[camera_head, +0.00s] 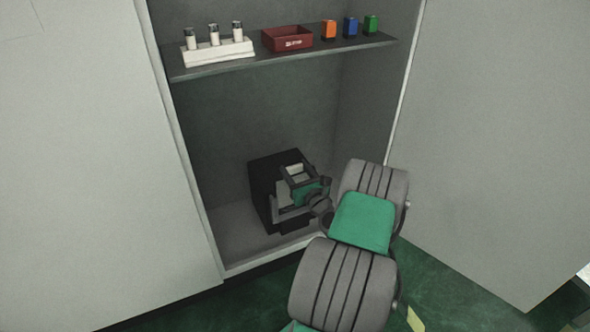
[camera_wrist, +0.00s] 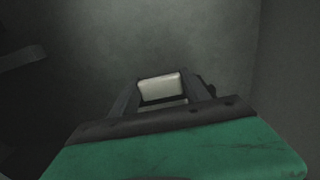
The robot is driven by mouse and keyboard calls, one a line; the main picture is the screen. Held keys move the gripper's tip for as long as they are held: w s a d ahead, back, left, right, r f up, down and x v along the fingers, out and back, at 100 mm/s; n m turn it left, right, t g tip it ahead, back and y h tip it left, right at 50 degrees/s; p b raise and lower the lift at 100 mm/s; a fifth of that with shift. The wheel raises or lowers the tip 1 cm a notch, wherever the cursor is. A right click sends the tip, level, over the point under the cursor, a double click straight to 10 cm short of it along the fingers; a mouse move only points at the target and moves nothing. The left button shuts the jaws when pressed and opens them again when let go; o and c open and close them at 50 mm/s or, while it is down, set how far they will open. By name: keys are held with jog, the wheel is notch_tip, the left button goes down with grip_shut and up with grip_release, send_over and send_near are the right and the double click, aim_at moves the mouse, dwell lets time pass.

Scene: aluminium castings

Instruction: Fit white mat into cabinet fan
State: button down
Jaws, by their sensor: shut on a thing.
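My gripper (camera_head: 297,174) reaches into the lower part of the open cabinet and is shut on a small white piece, the white mat (camera_head: 296,169). In the wrist view the white mat (camera_wrist: 160,89) shows as a pale rectangle between the two dark fingers. A black box-shaped unit (camera_head: 262,181), which looks like the cabinet fan, stands on the cabinet floor right behind my gripper. My gripper covers much of its front, so any opening there is hidden. I cannot tell whether the mat touches the black unit.
A shelf (camera_head: 280,58) above holds a white rack (camera_head: 217,51) with three vials, a red bin (camera_head: 288,40) and small orange, blue and green blocks. The cabinet door (camera_head: 480,150) stands at the right. The cabinet floor (camera_head: 235,240) is clear left of the black unit.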

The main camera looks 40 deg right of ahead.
jog(key=shift+f+b, duration=1.55)
jog(key=shift+f, duration=0.6)
jog(key=shift+c, duration=2.3)
grip_release()
jog(key=p, duration=0.1)
send_near(295, 179)
jog(key=w, duration=0.2)
jog(key=shift+d, duration=0.3)
